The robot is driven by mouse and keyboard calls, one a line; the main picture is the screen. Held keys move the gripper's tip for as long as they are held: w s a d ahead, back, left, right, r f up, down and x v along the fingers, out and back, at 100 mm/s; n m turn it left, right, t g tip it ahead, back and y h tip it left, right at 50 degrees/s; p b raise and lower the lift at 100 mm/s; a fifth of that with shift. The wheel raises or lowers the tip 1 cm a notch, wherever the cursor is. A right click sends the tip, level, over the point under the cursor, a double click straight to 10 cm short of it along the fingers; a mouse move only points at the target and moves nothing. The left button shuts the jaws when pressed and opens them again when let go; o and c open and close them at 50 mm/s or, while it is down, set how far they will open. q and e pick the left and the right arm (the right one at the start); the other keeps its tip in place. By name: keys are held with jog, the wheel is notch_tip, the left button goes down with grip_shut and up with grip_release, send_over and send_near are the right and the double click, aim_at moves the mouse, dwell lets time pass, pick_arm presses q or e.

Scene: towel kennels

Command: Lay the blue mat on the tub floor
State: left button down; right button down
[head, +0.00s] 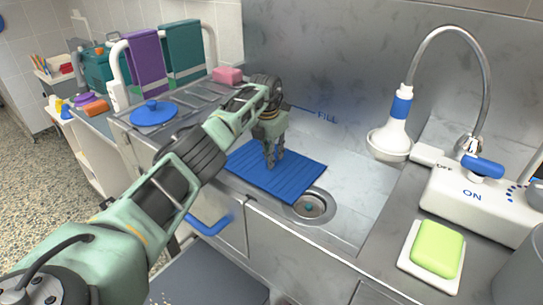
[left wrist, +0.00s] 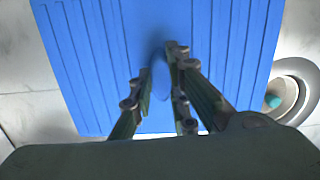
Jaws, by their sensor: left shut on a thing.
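The blue mat (head: 300,176) is a flat ribbed rectangle over the left part of the steel tub (head: 365,190). My left gripper (head: 273,163) points down at the mat's middle and is shut on it, at a small raised blue part between the fingers. In the left wrist view the mat (left wrist: 90,60) fills most of the picture, under the fingers (left wrist: 161,78). The mat looks level and its corner lies close to the round drain (head: 314,206). I cannot tell whether its underside touches the tub floor. My right gripper is not in view.
A shower head (head: 390,140) hangs at the tub's right. A green soap (head: 437,248) on a white dish and a control box (head: 470,205) are on the right ledge. A blue lid (head: 153,112), a pink block (head: 228,75) and hanging purple (head: 146,62) and teal towels (head: 184,50) are left.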

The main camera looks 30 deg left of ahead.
pick_arm(q)
jog(key=c, duration=2.1)
grip_release()
jog(key=o, duration=0.4)
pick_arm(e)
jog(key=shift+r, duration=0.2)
